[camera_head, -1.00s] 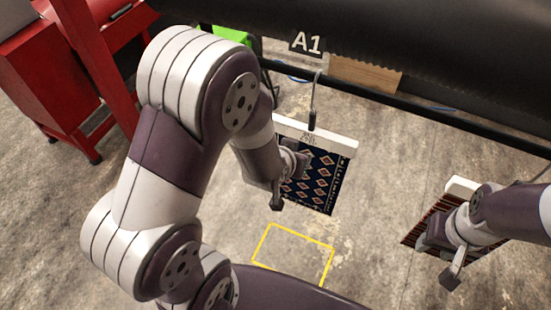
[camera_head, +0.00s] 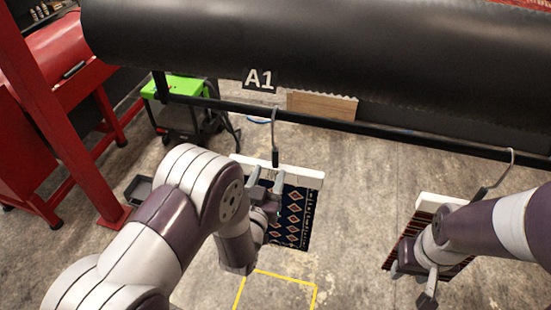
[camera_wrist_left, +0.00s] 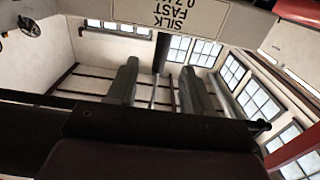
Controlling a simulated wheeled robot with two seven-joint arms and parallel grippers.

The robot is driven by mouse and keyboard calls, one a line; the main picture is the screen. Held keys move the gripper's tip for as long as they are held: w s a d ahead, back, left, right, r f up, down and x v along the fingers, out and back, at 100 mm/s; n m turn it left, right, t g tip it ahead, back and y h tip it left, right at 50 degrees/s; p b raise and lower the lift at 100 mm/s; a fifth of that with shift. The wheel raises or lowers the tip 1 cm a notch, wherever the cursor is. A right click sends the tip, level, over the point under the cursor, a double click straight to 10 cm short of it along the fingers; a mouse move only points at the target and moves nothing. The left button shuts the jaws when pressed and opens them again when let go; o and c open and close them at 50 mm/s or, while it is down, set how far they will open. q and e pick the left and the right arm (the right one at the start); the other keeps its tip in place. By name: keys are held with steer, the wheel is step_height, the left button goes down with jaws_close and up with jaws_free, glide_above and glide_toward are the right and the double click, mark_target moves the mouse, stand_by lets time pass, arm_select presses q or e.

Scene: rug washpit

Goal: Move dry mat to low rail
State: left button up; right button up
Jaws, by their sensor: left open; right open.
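A navy mat (camera_head: 293,215) with an orange diamond pattern hangs from a white bar (camera_head: 300,174). A hook (camera_head: 275,140) joins this bar to the black low rail (camera_head: 345,125). In the left wrist view the bar (camera_wrist_left: 185,14) carries the printed words "SILK FAST". My left gripper (camera_head: 265,180) is open in front of the mat's upper left part, just below the bar; its fingers (camera_wrist_left: 158,85) have nothing between them. A red striped mat (camera_head: 408,236) hangs from another white bar at the right. My right gripper (camera_head: 412,281) is open beside its lower part. Which mat is dry I cannot tell.
A large black roller (camera_head: 340,55) spans above the rail, with an A1 sign (camera_head: 260,80). A red frame (camera_head: 55,115) and a green-topped machine (camera_head: 185,90) stand at the left. A yellow outline (camera_head: 275,276) marks clear floor in front.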

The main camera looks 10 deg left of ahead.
mark_target(274, 160)
arm_select(q)
steer(key=w+b, duration=0.2)
steer(key=w, duration=0.3)
steer(key=shift+w+f, duration=0.15)
steer(key=shift+w, duration=0.9)
jaws_close()
stand_by(0.7)
steer(key=shift+r, duration=0.2)
steer(key=shift+r+p, duration=1.5)
steer(key=shift+r, duration=0.75)
